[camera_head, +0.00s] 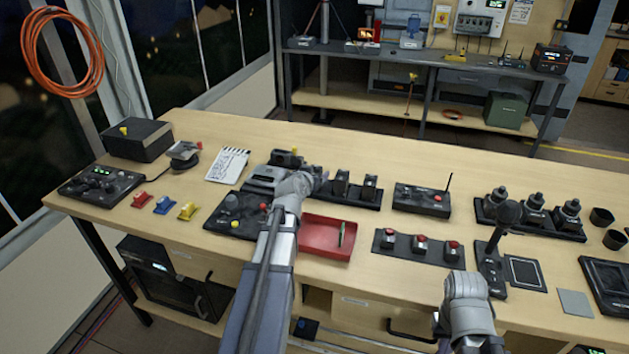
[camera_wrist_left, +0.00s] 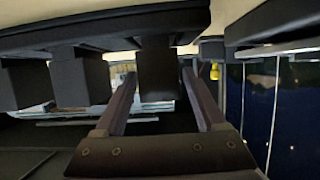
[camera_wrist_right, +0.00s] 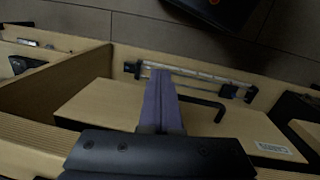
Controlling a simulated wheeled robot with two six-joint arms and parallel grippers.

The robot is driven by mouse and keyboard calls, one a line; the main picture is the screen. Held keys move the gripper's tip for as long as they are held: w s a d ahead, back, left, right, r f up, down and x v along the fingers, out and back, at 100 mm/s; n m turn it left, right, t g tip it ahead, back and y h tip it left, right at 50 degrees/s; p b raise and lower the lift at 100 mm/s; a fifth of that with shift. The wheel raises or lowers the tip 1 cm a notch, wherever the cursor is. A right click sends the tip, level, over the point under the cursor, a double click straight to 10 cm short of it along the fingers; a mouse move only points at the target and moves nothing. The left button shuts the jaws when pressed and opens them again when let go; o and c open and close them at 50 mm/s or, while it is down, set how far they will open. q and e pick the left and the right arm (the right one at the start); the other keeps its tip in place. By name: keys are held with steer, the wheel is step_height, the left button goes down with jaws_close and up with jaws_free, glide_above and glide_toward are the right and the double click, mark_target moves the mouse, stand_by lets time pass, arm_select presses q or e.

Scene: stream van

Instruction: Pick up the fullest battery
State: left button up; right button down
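A dark battery rack (camera_head: 345,199) lies mid-table, with two dark upright batteries (camera_head: 341,183) and (camera_head: 370,187) showing. My left gripper (camera_head: 318,172) is at the rack's left end and hides what stands there. In the left wrist view the rack looks turned over, with several dark batteries under its edge. My left fingers (camera_wrist_left: 158,95) are apart, one on each side of a battery (camera_wrist_left: 157,65), with narrow gaps showing. Charge marks cannot be read. My right gripper (camera_wrist_right: 160,95) is shut and empty, low at the table's front edge.
A red tray (camera_head: 322,243) with a small green item lies in front of the rack. A dark radio box (camera_head: 422,199) stands right of it. A three-button panel (camera_head: 418,247) and a microphone (camera_head: 505,215) are nearer the right arm.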

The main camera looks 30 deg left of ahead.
mark_target(315, 170)
arm_select(q)
jaws_close()
stand_by(0.3)
stand_by(0.5)
step_height(315, 170, up, 10)
steer(key=p, duration=1)
